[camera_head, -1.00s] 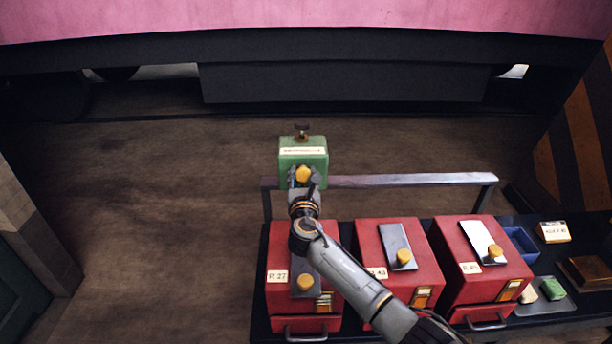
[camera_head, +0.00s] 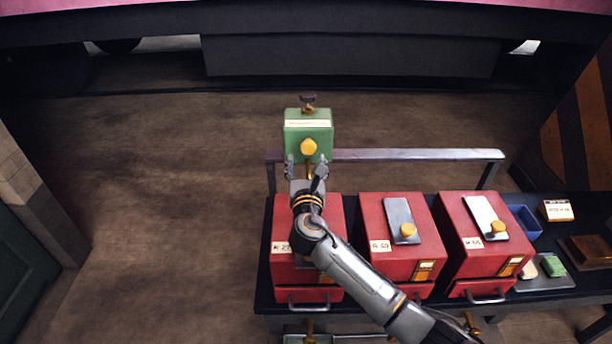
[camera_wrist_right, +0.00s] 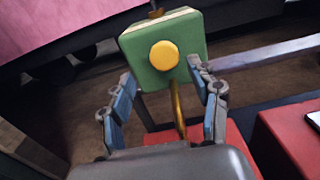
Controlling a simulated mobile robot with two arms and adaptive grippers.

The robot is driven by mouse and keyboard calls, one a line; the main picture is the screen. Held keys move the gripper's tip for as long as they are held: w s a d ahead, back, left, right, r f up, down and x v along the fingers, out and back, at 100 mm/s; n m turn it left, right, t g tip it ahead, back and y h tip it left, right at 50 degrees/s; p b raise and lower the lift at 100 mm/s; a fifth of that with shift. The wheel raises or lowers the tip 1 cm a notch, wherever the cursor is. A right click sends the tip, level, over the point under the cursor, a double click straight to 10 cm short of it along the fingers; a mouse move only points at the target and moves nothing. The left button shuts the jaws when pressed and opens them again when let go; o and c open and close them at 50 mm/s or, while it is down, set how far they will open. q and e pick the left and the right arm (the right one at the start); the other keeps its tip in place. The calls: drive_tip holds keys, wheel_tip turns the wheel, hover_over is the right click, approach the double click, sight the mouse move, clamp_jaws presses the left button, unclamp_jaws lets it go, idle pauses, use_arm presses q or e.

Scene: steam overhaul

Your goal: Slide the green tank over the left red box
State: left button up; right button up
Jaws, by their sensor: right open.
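The green tank (camera_head: 308,128) has a yellow knob on its front and a dark valve on top. It is at the rail behind the left red box (camera_head: 330,215); I cannot tell what supports it. My right gripper (camera_head: 306,168) is open just in front of the tank, its fingers apart below the yellow knob. In the right wrist view the tank (camera_wrist_right: 160,48) is ahead of the spread fingers, and a brass rod (camera_wrist_right: 178,108) runs down between them. My left gripper is not in view.
Two more red boxes, the middle one (camera_head: 423,245) and the right one (camera_head: 508,230), stand on the dark bench. A metal rail (camera_head: 420,155) runs along its back. A blue bin (camera_head: 525,222) and a green block (camera_head: 554,266) are at the right. Floor left of the bench is clear.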

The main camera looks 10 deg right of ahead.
drive_tip(key=v, duration=0.5)
drive_tip(key=shift+s+a, duration=0.1)
drive_tip(key=shift+f, duration=0.1)
idle(0.3)
